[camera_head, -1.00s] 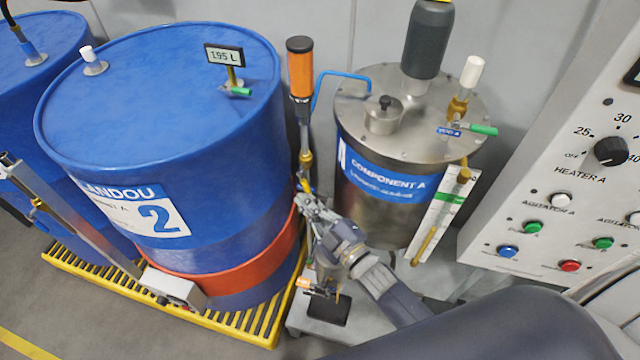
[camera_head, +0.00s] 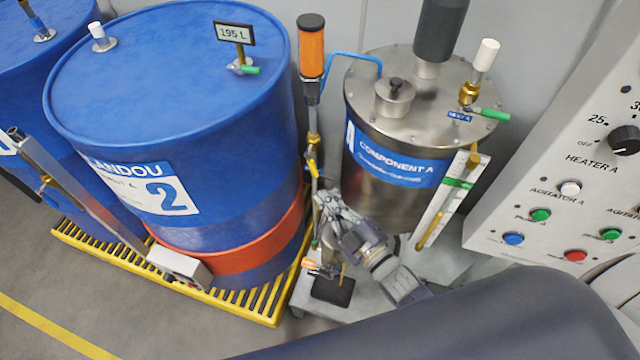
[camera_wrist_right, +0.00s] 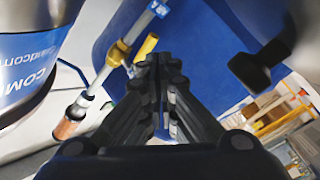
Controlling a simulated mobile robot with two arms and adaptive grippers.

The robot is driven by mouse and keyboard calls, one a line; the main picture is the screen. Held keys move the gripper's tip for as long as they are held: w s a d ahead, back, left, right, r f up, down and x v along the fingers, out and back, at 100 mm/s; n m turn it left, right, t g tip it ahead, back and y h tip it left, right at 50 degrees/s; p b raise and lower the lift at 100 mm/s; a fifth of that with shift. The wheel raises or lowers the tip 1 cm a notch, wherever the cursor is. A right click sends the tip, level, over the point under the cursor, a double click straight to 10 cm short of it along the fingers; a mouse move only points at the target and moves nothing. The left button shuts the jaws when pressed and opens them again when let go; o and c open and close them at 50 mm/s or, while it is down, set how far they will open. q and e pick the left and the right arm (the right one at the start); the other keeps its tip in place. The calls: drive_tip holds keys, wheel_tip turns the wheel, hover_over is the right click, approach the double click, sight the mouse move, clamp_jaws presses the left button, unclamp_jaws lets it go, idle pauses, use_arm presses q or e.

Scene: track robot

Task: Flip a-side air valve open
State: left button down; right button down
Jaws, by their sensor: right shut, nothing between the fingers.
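The air valve shows in the right wrist view as a brass body (camera_wrist_right: 118,53) on a thin metal pipe, with a short yellow handle (camera_wrist_right: 146,46) lying roughly along the pipe. A blue tag (camera_wrist_right: 160,9) marked A sits farther up the pipe. In the head view the valve (camera_head: 313,166) is small, on the pipe below the orange cylinder, between drum and tank. My right gripper (camera_head: 322,200) is shut and empty, just below the valve there. In the wrist view its fingertips (camera_wrist_right: 160,66) are close to the handle; contact cannot be told.
The blue drum (camera_head: 170,80) stands left of the pipe on a yellow grate (camera_head: 90,255). The steel COMPONENT A tank (camera_head: 385,195) stands right of it. The orange cylinder (camera_head: 311,52) rises above the valve. A control panel (camera_head: 560,190) is at right.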

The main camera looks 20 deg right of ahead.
drive_tip(key=v, duration=0.6)
drive_tip(key=shift+s+d, duration=0.15)
drive_tip(key=shift+s, duration=0.15)
drive_tip(key=shift+s+r+n, duration=0.15)
drive_tip(key=shift+r+n, duration=0.05)
drive_tip(key=shift+n, duration=0.3)
wheel_tip(320, 180, up, 4)
drive_tip(key=d+n+g+p, duration=0.1)
drive_tip(key=n+g, duration=0.2)
drive_tip(key=n, duration=0.5)
drive_tip(key=n+p, duration=0.2)
drive_tip(key=p, duration=0.1)
approach(312, 165)
drive_tip(key=w+a+f, duration=0.3)
drive_tip(key=w, duration=0.1)
drive_tip(key=shift+w+a+f+h, duration=0.15)
drive_tip(key=shift+w+f, duration=0.05)
drive_tip(key=shift+w, duration=0.15)
drive_tip(key=shift+w+a+f+h, duration=0.1)
drive_tip(key=shift+w+f+h, duration=0.1)
drive_tip(key=shift+w, duration=0.15)
